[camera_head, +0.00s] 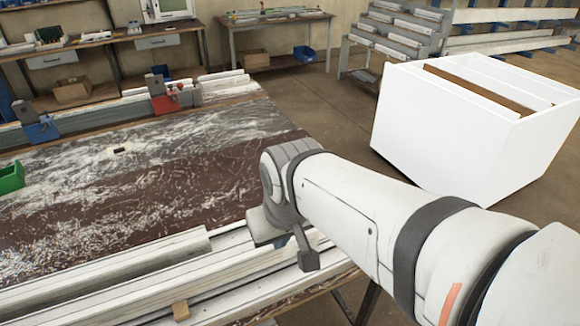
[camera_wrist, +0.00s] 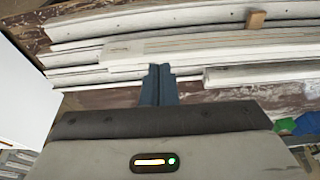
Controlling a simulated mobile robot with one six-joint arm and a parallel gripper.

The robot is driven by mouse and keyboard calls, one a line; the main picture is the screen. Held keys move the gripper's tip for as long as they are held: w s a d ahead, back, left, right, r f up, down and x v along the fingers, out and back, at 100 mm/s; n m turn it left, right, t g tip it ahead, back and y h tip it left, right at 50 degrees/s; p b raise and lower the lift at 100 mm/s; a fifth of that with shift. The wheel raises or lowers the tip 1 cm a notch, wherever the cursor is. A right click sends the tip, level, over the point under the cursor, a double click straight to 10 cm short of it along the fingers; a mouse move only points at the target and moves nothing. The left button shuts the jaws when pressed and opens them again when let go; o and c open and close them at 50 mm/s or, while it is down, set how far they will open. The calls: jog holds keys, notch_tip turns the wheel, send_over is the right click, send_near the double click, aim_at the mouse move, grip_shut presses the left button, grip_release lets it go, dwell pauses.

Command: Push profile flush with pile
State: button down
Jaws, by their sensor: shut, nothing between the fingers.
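A pile of long white profiles (camera_head: 110,287) lies along the near edge of the bench, also across the top of the wrist view (camera_wrist: 190,44). One profile (camera_head: 120,256), at the pile's bench-side edge, ends left of my gripper; its end also shows right of my fingers in the wrist view (camera_wrist: 262,73). Other profiles reach further toward the white box. My gripper (camera_wrist: 160,69) is shut and empty, with its blue fingertips at the pile's bench-side edge. A small gap shows between the fingers and that profile's end. Contact with the other profiles cannot be told. The head view hides the fingertips.
A small wooden block (camera_head: 181,311) sits on the pile. The scratched brown bench top (camera_head: 150,190) is mostly clear. Blue (camera_head: 40,130) and red (camera_head: 163,102) clamps stand at its back, a green bin (camera_head: 11,177) at left. A white box (camera_head: 450,130) stands right.

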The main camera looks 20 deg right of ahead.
jog(key=w+d+f+n+g, duration=0.2)
jog(key=w+d+f+n, duration=0.35)
jog(key=d+n, duration=0.35)
jog(key=w+d+f+n+g, duration=0.1)
jog(key=w+d+f+n, duration=0.3)
jog(key=w+d+n, duration=0.4)
jog(key=shift+n, duration=0.6)
jog(key=shift+s+d+f+b, duration=0.15)
jog(key=shift+f+b, duration=0.6)
jog(key=shift+f, duration=0.4)
jog(key=shift+s+d+f+b, duration=0.2)
jog(key=shift+f+b, duration=0.6)
jog(key=shift+f, duration=0.4)
jog(key=shift+s+d+f+b, duration=0.15)
jog(key=shift+f+b, duration=0.6)
jog(key=shift+f, duration=0.4)
jog(key=shift+a, duration=3.75)
jog(key=shift+s+a, duration=0.1)
jog(key=shift+a, duration=0.45)
jog(key=shift+d+r, duration=0.1)
jog(key=shift+d, duration=0.65)
notch_tip(320, 180, up, 7)
jog(key=p, duration=0.5)
